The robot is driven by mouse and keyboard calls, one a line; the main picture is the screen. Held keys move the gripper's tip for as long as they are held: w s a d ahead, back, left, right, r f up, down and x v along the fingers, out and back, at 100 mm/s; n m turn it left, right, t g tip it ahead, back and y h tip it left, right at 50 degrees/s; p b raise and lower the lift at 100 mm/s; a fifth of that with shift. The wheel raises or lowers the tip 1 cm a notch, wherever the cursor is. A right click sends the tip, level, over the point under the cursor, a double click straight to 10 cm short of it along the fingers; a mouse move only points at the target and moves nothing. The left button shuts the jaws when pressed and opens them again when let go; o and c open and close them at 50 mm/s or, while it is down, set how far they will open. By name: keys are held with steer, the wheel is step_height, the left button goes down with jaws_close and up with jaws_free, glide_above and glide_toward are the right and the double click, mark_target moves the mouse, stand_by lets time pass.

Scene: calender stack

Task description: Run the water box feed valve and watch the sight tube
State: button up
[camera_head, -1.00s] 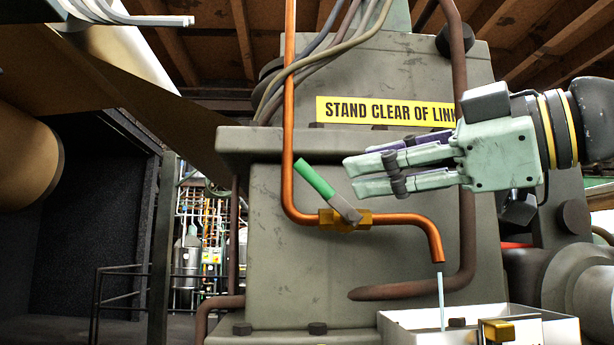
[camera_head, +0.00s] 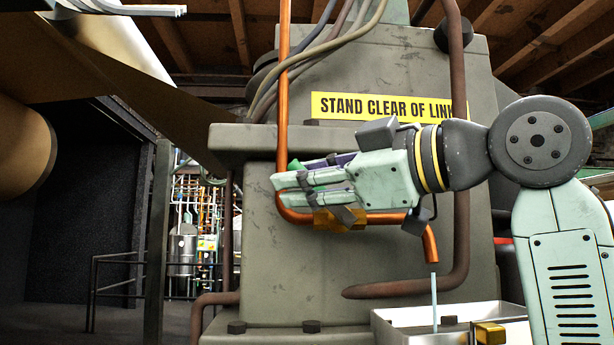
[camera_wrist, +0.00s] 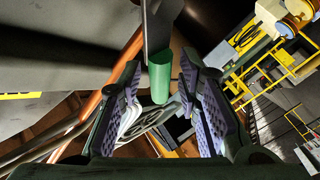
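The feed valve (camera_head: 340,222) is a brass body in a copper pipe (camera_head: 284,120). Its grey lever with a green grip (camera_head: 296,165) leans up and left, mostly hidden behind my gripper (camera_head: 284,181). In the wrist view the green grip (camera_wrist: 160,78) sits between my two purple-padded fingers, with a gap on each side. My gripper (camera_wrist: 159,66) is open there. A thin pale blue stream (camera_head: 434,302) runs from the pipe's outlet down into a light metal water box (camera_head: 397,330). I cannot make out a sight tube.
A grey machine housing (camera_head: 300,270) with a yellow warning sign (camera_head: 385,107) stands right behind the valve. A rust-brown pipe (camera_head: 460,230) bends below the outlet. Hoses (camera_head: 330,55) hang above. A brass-coloured block (camera_head: 488,333) is at the box's front.

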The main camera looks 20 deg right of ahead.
jaws_close()
stand_by(0.6)
